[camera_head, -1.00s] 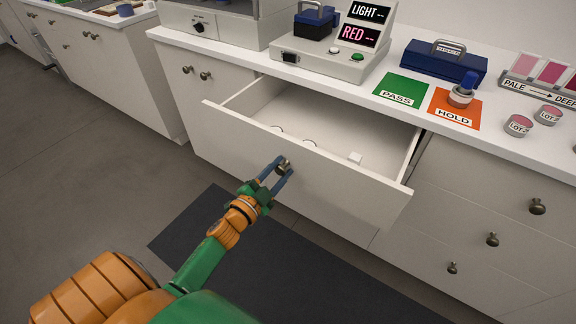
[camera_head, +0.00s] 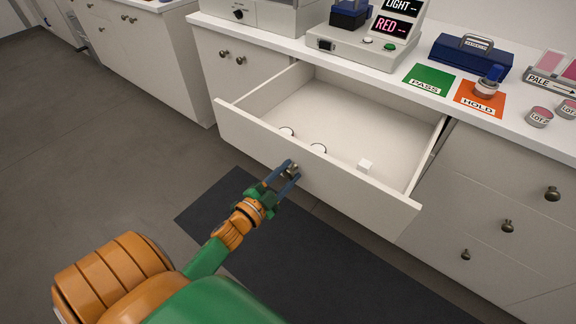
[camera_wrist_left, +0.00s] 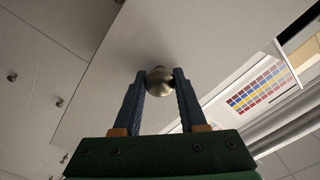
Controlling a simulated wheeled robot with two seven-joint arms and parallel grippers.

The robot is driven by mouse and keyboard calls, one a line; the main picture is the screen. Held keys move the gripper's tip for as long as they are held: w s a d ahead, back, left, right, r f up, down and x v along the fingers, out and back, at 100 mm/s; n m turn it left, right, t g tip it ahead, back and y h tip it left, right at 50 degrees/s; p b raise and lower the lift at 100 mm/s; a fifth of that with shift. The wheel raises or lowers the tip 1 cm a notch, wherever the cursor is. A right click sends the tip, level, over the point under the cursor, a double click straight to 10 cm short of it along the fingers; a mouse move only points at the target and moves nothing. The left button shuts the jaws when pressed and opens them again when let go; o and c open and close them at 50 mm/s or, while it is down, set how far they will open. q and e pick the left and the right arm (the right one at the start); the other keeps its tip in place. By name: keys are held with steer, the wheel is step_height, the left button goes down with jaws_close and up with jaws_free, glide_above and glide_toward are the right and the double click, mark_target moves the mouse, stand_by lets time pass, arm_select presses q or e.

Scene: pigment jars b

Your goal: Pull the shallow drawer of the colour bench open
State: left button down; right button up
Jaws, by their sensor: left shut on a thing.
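The shallow drawer (camera_head: 310,174) of the white colour bench (camera_head: 290,42) stands well open, pulled out from under the worktop. Inside it lie two small round white-topped items (camera_head: 318,148) near the front and a small white block (camera_head: 365,166). My left gripper (camera_head: 290,171) is at the drawer's front, its blue fingers shut on the round metal knob. In the left wrist view the knob (camera_wrist_left: 159,81) sits between the two fingertips, against the pale drawer front (camera_wrist_left: 190,40). My right gripper does not show.
On the worktop stand a reader showing LIGHT and RED (camera_head: 365,45), a dark blue case (camera_head: 470,55), a green PASS mat (camera_head: 430,79) and an orange HOLD mat (camera_head: 470,101) bearing a blue-topped jar (camera_head: 488,82). A dark floor mat (camera_head: 330,260) lies below the drawer.

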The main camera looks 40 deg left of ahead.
arm_select(q)
steer(key=shift+c, duration=2.3)
jaws_free()
steer(key=s, duration=0.7)
steer(key=shift+a, duration=0.15)
